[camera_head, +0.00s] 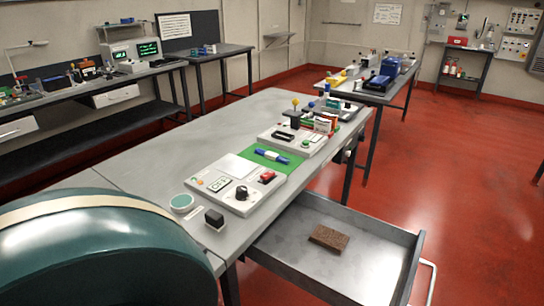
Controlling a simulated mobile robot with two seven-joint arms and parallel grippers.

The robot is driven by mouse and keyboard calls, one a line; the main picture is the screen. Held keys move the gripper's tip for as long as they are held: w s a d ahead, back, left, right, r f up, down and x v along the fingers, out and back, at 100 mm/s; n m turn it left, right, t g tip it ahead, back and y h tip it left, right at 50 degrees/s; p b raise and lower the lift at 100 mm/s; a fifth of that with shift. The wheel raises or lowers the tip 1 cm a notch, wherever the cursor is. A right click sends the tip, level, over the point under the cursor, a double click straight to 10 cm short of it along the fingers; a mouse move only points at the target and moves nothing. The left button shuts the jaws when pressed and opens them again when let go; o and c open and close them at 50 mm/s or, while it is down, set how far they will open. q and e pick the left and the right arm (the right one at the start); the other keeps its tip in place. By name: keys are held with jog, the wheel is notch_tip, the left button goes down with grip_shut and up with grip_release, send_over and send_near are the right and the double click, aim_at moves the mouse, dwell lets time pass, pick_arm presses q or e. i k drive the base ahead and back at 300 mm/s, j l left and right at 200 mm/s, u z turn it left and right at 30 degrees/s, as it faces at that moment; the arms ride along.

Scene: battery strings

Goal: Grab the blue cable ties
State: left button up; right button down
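A small blue bundle with a pale band around its middle (272,156) lies on a green mat (248,150) on the long grey workbench (180,150). It may be the blue cable ties, but it is too small to tell for sure. It lies between two pale instrument panels. Neither my left nor my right gripper is in view, so I cannot see whether they are open or shut.
Near and far panels (219,184) (283,141) flank the mat. A black block (214,219) and round green-topped item (182,202) sit nearby. An open drawer (300,268) holding a brown block (328,238) juts out in front.

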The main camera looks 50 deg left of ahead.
aim_at(272, 155)
jog(key=z, duration=1.05)
jog(key=i+l+u, duration=0.1)
jog(key=i, duration=0.5)
jog(key=i+l+u, duration=0.1)
jog(key=i, duration=0.5)
jog(key=i+j+u, duration=0.1)
jog(key=i+u, duration=0.65)
jog(key=i+l+u, duration=0.35)
jog(key=i, duration=0.2)
jog(key=i+j+u, duration=0.15)
jog(key=i+u, duration=0.55)
jog(key=i, duration=0.15)
jog(key=i+l+u, duration=0.1)
jog(key=i+u, duration=1)
jog(key=i+l+u, duration=0.4)
jog(key=i+j, duration=0.05)
jog(key=j, duration=0.05)
